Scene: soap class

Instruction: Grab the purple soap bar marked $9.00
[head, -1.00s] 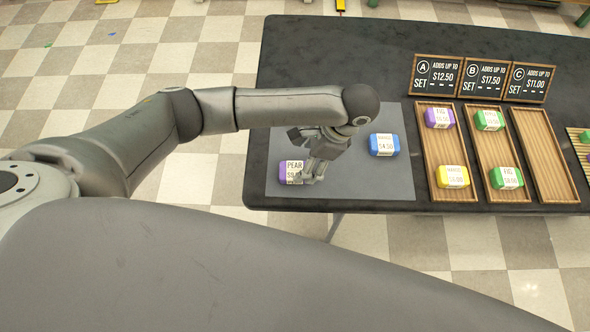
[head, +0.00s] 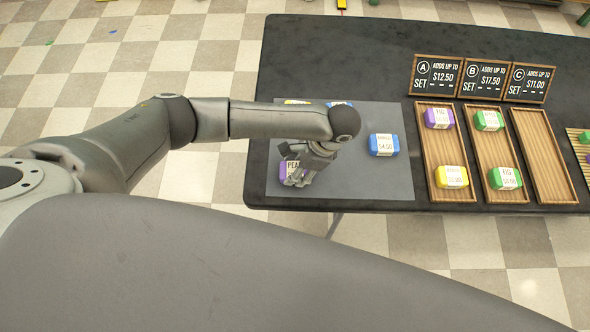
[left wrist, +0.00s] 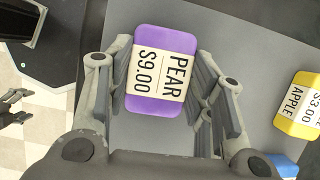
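The purple soap bar (head: 284,170) lies at the front left of the grey mat (head: 370,182). In the left wrist view the purple soap bar (left wrist: 150,100) shows a white label reading PEAR $9.00. My left gripper (head: 298,180) is over it in the head view and hides part of it. In the left wrist view my left gripper (left wrist: 160,85) is open, with one finger on each side of the bar. A gap shows at the right finger; whether the left finger touches the bar I cannot tell.
A blue soap marked $4.50 (head: 384,145) lies right on the mat. A yellow APPLE soap marked $3.00 (left wrist: 300,105) and a blue soap (left wrist: 283,165) lie nearby. Wooden trays (head: 543,155) stand at right, two holding soaps, one empty, below set signs (head: 437,77).

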